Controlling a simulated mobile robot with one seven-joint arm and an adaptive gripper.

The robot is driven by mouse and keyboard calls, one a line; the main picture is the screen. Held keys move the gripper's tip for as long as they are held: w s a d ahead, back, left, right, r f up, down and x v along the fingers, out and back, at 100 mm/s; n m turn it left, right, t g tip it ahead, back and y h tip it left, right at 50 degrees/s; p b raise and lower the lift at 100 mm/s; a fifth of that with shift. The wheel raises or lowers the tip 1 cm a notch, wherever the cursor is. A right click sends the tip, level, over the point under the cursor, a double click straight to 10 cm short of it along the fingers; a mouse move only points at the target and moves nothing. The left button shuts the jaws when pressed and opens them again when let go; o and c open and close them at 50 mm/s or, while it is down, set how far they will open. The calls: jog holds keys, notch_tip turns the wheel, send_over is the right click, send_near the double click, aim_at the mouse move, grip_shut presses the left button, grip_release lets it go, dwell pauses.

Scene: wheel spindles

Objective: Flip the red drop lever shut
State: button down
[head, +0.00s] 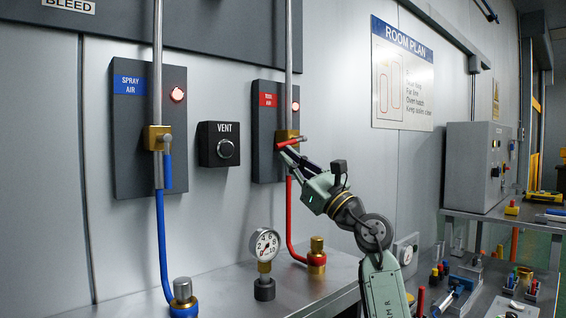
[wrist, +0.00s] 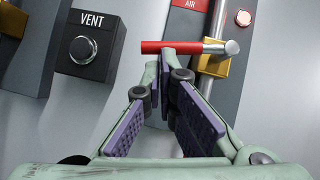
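The red drop lever (head: 293,141) is a short red handle on a brass valve body (head: 284,135) under the ROD AIR label. In the wrist view the lever (wrist: 185,47) lies roughly level. Its silver pivot end is at the right, by the brass body (wrist: 214,65), and its free end points left. My gripper (head: 285,151) is just below the lever in the head view. In the wrist view my gripper's fingertips (wrist: 160,60) come together right at the lever's underside. They look shut with nothing between them; I cannot tell whether they touch the lever.
A blue lever (head: 167,140) hangs down on the SPRAY AIR panel at the left. The VENT button box (head: 218,145) sits between the panels. A red hose (head: 290,220) runs down to the bench, near a pressure gauge (head: 265,245). The wall around the panels is flat.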

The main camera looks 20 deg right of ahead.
jog(key=shift+a+r, duration=0.4)
jog(key=shift+r, duration=0.05)
dwell(0.5)
jog(key=w+a+f+b+v, duration=0.1)
jog(key=b+v, duration=0.4)
jog(key=v, duration=0.8)
jog(key=shift+a+f+b, duration=0.2)
jog(key=shift+f+b, duration=0.15)
jog(key=shift+f, duration=0.3)
